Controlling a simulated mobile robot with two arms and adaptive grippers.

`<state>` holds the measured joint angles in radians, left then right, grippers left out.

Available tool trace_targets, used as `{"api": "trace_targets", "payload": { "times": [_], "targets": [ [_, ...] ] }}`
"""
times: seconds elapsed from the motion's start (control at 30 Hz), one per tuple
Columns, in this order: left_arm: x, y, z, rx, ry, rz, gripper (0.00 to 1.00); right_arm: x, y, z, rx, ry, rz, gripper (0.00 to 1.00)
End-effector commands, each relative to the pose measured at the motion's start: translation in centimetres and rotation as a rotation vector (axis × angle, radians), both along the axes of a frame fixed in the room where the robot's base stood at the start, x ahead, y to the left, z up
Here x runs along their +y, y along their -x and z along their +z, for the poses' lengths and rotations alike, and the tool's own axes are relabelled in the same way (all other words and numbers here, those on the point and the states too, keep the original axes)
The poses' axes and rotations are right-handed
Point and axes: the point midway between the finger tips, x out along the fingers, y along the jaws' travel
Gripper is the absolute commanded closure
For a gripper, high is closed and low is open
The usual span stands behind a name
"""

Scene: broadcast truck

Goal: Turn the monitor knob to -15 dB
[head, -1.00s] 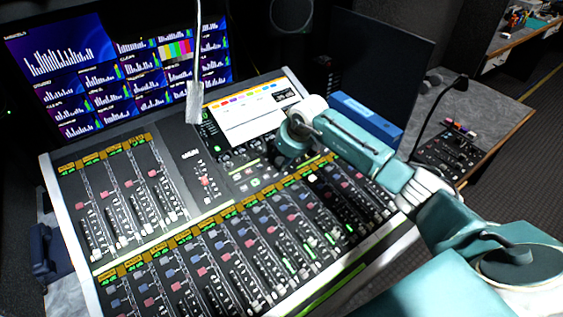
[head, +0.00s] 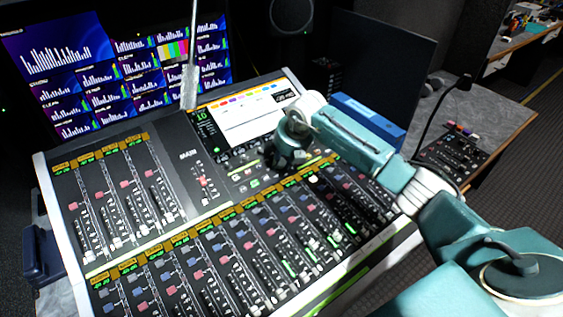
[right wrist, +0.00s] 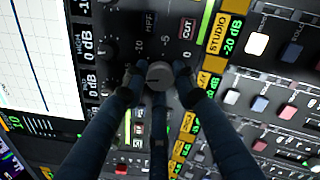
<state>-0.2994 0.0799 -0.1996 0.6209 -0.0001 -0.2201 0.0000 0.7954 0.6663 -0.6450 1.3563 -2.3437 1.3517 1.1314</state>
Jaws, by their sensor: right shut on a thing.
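The mixing console (head: 160,165) fills the middle of the head view. My right gripper (head: 285,157) is down at its panel, just below the white screen; the hand hides the spot beneath. In the right wrist view, the fingers of the right gripper (right wrist: 159,80) are shut on the sides of a small round grey knob (right wrist: 159,75). Scale marks such as -10, -5 and 0 stand near it. I cannot read its pointer or tell its name. A STUDIO display (right wrist: 226,38) beside it reads -20 dB; displays below are partly covered by a finger. My left gripper is not in view.
A white console screen (head: 245,120) lies close above the hand. A thin grey stalk (head: 190,85) stands before the wall monitors (head: 120,70). Faders crowd the panel around the hand. A blue box (head: 367,118) and a side desk (head: 480,105) are on the right.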

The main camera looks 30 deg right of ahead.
Motion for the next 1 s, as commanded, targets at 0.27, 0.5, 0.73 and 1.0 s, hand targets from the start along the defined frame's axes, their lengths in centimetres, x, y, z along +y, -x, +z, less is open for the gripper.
{"api": "trace_targets", "payload": {
  "times": [0.27,0.5,0.73,1.0],
  "targets": [
    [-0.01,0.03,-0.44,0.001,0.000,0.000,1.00,0.08,0.25,-0.37,0.017,-0.050,-0.122,0.99],
    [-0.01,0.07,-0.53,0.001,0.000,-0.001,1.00,0.12,0.26,-0.35,0.020,-0.067,-0.161,0.99],
    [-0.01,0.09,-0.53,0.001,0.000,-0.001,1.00,0.16,0.27,-0.35,0.020,-0.070,-0.165,0.99],
    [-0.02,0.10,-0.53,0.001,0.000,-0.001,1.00,0.19,0.25,-0.35,0.020,-0.070,-0.164,0.55]
  ]
}}
